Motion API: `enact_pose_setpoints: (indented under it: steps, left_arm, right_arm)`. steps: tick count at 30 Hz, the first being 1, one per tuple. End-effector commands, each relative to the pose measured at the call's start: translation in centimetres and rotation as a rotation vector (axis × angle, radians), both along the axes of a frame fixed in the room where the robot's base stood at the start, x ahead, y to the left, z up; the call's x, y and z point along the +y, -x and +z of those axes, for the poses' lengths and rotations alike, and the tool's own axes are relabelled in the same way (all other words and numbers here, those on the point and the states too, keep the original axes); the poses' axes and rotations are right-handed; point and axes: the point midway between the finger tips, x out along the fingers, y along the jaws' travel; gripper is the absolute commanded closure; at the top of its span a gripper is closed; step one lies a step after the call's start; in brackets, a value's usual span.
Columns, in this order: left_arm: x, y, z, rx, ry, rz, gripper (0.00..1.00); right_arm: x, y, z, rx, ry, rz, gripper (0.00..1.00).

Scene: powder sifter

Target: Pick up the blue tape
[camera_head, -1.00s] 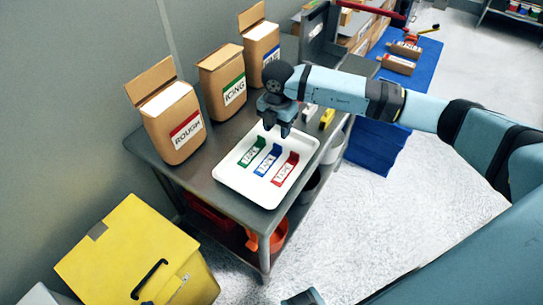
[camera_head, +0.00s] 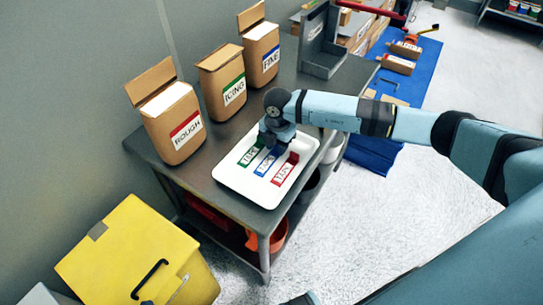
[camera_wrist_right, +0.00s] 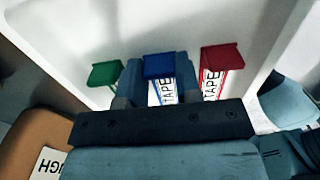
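The blue tape (camera_head: 266,163) lies on a white tray (camera_head: 229,178), between the green tape (camera_head: 250,153) and the red tape (camera_head: 285,169). Each has a coloured end and a white label reading TAPE. My right gripper (camera_head: 276,142) is low over the far end of the blue tape. In the right wrist view, its two fingers (camera_wrist_right: 159,85) stand on either side of the blue tape (camera_wrist_right: 158,66), close to it. They look open around it; any contact is hard to see. My left gripper is not in view.
Paper bags marked ROUGH (camera_head: 176,125), ICING (camera_head: 222,82) and FINE (camera_head: 260,52) stand behind the tray on the grey table (camera_head: 190,170). A yellow box (camera_head: 130,250) stands on the floor at the lower left.

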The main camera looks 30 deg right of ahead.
Motion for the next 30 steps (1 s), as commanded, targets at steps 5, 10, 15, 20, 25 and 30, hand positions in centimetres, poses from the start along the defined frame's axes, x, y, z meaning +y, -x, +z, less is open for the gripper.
enact_pose_setpoints:
  steps: [5, 10, 15, 20, 25, 30]
  left_arm:
    - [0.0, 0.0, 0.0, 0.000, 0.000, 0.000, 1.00]
    - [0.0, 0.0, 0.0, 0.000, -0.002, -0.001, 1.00]
    - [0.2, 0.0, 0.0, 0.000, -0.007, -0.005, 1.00]
    - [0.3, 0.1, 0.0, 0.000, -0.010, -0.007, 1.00]
    - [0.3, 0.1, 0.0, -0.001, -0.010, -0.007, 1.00]
    - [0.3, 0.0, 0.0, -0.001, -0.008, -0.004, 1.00]
  right_arm:
    - [0.0, 0.0, 0.0, 0.000, 0.000, 0.000, 0.91]
    - [0.0, 0.0, 0.1, 0.000, 0.000, 0.000, 0.91]
    - [0.0, 0.0, 0.9, -0.001, -0.001, 0.001, 0.91]
    - [0.0, 0.0, 3.1, -0.002, -0.001, 0.001, 0.91]
    - [0.0, -0.1, 7.2, -0.004, -0.001, 0.000, 0.91]
    - [0.0, -0.1, 11.9, -0.005, -0.001, 0.001, 0.91]
